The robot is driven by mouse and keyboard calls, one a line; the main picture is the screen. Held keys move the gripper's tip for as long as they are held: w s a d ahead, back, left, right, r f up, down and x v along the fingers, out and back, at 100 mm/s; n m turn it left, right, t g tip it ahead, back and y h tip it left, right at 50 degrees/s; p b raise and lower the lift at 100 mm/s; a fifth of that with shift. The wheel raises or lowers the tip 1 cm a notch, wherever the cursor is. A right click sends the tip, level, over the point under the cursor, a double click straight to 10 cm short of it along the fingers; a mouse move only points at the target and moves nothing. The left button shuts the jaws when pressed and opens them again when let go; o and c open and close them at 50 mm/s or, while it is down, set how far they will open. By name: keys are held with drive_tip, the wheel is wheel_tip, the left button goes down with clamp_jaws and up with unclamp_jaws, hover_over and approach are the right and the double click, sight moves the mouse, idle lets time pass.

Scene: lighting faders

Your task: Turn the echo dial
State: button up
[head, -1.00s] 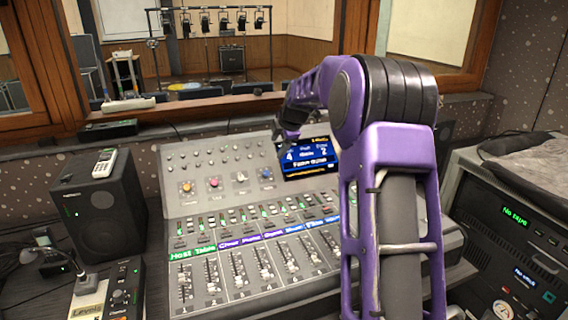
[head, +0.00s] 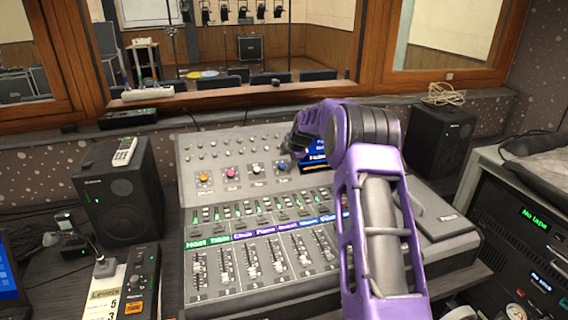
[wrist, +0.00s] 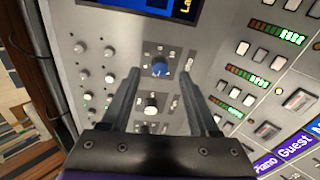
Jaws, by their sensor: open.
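The mixing console (head: 318,281) has a row of coloured dials on its sloped upper panel: an orange dial (head: 204,178), a pink dial (head: 230,171), a white dial (head: 257,168) and a blue dial (head: 282,166). Their labels are too small to read, so I cannot tell which is echo. My gripper (wrist: 160,80) is open. In the wrist view, the blue dial (wrist: 159,67) lies between and just beyond its fingertips, and the white dial (wrist: 150,106) appears lower, between the fingers. I see no finger touching a dial. In the head view, my gripper (head: 290,157) is beside the blue dial, partly hidden by the arm.
Small knobs surround the dials, and several faders (head: 252,262) line the console's lower part. A screen (head: 315,160) is partly behind my arm. Speakers stand left (head: 122,195) and right (head: 438,142).

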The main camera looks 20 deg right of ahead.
sight(283, 165)
drive_tip(key=shift+x, duration=1.8)
drive_tip(key=shift+c, duration=0.2)
clamp_jaws()
